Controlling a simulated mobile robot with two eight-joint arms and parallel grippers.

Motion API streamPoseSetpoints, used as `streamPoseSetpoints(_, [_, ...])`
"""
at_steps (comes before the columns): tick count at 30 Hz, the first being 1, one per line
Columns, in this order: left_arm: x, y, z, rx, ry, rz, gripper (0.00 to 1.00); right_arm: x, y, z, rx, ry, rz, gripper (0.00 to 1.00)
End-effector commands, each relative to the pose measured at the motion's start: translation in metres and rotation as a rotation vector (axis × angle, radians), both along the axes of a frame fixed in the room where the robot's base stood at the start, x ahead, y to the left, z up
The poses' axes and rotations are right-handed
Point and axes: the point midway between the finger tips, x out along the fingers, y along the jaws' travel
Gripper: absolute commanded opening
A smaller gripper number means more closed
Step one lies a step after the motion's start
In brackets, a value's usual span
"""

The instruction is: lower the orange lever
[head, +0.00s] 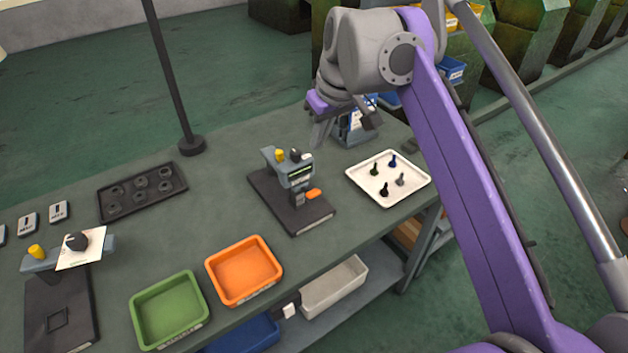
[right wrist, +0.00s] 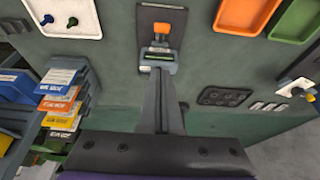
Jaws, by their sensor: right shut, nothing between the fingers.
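The orange lever (head: 314,193) sticks out from the front of a small grey device (head: 296,170) on a dark base plate on the bench. It also shows in the right wrist view (right wrist: 162,30), beyond the device's display. My right gripper (head: 320,138) is above and behind the device, apart from the lever. Its two fingers (right wrist: 160,78) are together, with nothing between them, and point toward the device in the right wrist view. My left gripper is in neither view.
A white tray (head: 357,177) with several small knobs stands right of the device. An orange bin (head: 276,277) and a green bin (head: 138,318) stand at the front. A black tray (head: 108,207) and a second device (head: 40,262) are at left. A dark post (head: 168,75) rises behind.

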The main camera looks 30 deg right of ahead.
Motion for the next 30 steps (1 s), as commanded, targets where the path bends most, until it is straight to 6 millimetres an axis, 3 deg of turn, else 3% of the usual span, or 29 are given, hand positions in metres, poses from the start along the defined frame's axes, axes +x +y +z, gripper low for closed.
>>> streamPoseSetpoints(8, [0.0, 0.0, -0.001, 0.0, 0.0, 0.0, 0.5, 0.003, 0.001, -0.008, 0.0, 0.0, 0.0, 0.0])
streamPoseSetpoints(23, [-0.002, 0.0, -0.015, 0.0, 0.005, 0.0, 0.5, 0.035, 0.004, -0.099, 0.0, 0.0, 0.001, 0.0])
streamPoseSetpoints(30, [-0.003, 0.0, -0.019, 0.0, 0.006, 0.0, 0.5, 0.02, 0.002, -0.126, -0.001, 0.0, -0.001, 0.0])
